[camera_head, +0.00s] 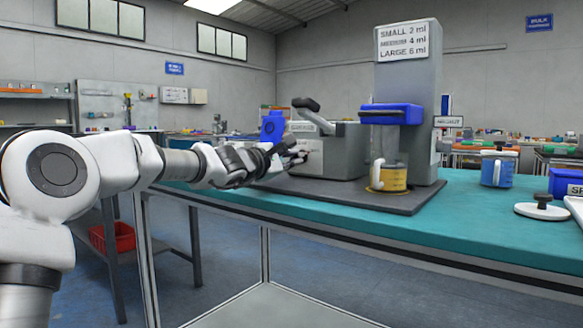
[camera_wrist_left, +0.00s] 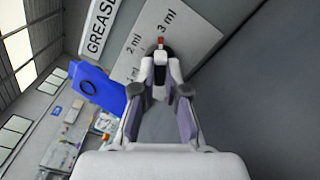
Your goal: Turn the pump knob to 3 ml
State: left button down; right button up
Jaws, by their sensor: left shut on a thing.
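The grey pump box (camera_head: 340,150) with a dark lever on top stands on the bench. Its dial plate (camera_wrist_left: 205,38) shows the labels 1, 2 ml and 3 ml in the left wrist view. The pump knob (camera_wrist_left: 160,43) is dark with a red mark, and the mark points up, close to the 3 ml label. My left gripper (camera_head: 300,157) is at the box's front face. In the left wrist view its fingertips (camera_wrist_left: 160,72) are closed on the knob and hide most of it. My right gripper is out of view.
A grey dispenser tower (camera_head: 408,75) stands right of the pump, with a sign reading small 2 ml, medium 4 ml, large 6 ml. A jug with yellow content (camera_head: 391,178) stands under its blue head. A blue cup (camera_head: 497,172) is at the right. The teal bench front is clear.

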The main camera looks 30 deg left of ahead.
pick_arm(q)
jog(key=shift+f, duration=0.1)
dwell(0.3)
jog(key=c, duration=1.2)
grip_release()
